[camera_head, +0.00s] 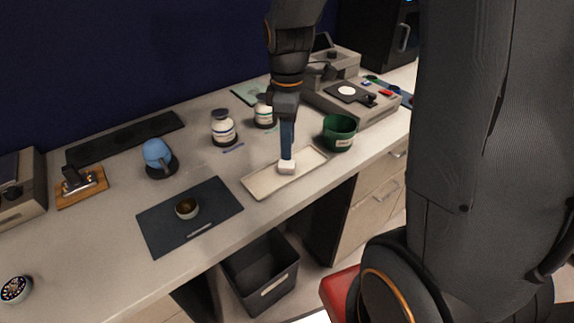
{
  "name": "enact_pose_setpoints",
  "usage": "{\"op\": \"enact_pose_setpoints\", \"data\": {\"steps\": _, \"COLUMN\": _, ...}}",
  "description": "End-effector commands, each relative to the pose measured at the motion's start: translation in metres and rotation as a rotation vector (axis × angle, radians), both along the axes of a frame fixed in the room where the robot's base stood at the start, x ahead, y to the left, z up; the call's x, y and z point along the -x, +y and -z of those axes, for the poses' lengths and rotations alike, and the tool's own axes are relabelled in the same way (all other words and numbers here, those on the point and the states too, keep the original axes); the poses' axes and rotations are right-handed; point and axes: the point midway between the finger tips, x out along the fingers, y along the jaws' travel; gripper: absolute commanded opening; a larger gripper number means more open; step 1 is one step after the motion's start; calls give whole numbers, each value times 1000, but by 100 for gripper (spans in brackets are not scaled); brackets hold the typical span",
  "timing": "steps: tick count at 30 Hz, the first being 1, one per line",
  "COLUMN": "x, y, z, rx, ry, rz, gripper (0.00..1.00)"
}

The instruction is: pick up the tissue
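A small white block-like thing (287,167), which may be the tissue, is on or just above the cream tray (262,184) at the middle of the counter. My gripper (287,153) points straight down over the tray, with its fingertips at the top of the white thing. From this side the fingers overlap into one narrow blue-grey shape. I cannot tell whether they are closed on it, or whether it touches the tray.
A green pot (339,133) stands close right of the tray. White jars (223,130) stand behind it. A dark mat (165,223) with a small bowl (187,208) lies left. A machine (345,90) stands back right. A bin (262,272) is below the counter edge.

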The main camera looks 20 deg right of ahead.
Motion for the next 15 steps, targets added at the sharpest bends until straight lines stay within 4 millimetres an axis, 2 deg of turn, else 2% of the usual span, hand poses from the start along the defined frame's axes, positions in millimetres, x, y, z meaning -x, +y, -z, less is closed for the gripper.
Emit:
{"op": "enact_pose_setpoints", "data": {"steps": 8, "x": 1, "y": -1, "z": 23, "rx": 0, "ry": 3, "rz": 3, "gripper": 38}}
{"op": "enact_pose_setpoints", "data": {"steps": 15, "x": -1, "y": -3, "z": 52, "rx": 0, "ry": 4, "rz": 3, "gripper": 38}}
